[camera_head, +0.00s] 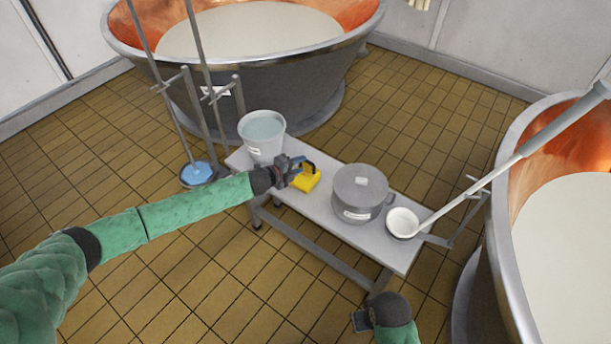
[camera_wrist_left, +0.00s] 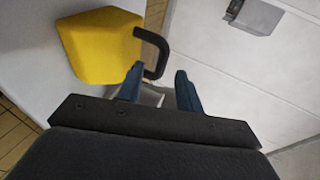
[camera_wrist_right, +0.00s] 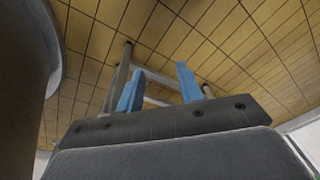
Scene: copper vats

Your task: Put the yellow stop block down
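The yellow stop block (camera_head: 306,182) rests on the light grey bench (camera_head: 330,205), between the bucket and the lidded pot. Its black handle loops up from one side, and both show in the left wrist view (camera_wrist_left: 100,45). My left gripper (camera_head: 297,170) is right at the handle. Its blue fingers (camera_wrist_left: 160,85) are spread apart, with the handle's end between or just beyond their tips and a visible gap around it. My right gripper (camera_head: 362,320) hangs low by the bench's near end. Its fingers (camera_wrist_right: 160,85) are apart and empty.
A bucket of pale liquid (camera_head: 262,135), a lidded grey pot (camera_head: 360,192) and a white ladle bowl (camera_head: 402,222) stand on the bench. Copper-lined vats rise behind (camera_head: 270,75) and at the right (camera_head: 505,250). Long poles stand at the left, by a blue-filled dish (camera_head: 197,173).

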